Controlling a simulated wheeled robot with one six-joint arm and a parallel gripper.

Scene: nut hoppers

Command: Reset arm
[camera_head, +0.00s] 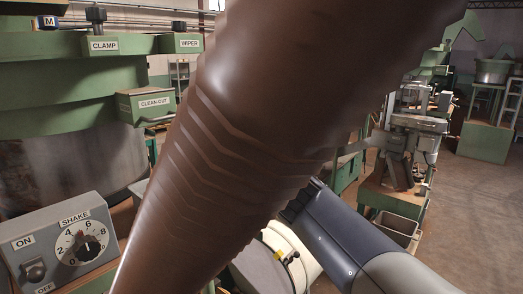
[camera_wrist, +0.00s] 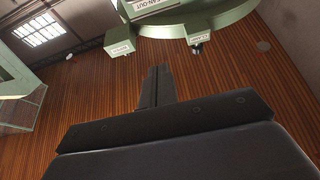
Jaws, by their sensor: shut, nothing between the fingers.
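In the wrist view my gripper (camera_wrist: 157,85) is shut, its two dark fingers together with nothing between them. Beyond the fingers, at the top of that view, is the round green body of a machine (camera_wrist: 225,14) with small labelled boxes on its rim. The fingers are apart from it. In the head view the green hopper machine (camera_head: 70,75) stands at the left, with boxes labelled CLAMP (camera_head: 104,45), WIPER (camera_head: 188,43) and CLEAN-OUT (camera_head: 147,104). My gripper does not show in the head view.
A large brown ribbed shape close to the camera hides the middle of the head view. A grey SHAKE control box (camera_head: 65,245) with a dial and switch is at lower left. Other machines (camera_head: 412,135) stand at the right, beside open floor (camera_head: 475,215).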

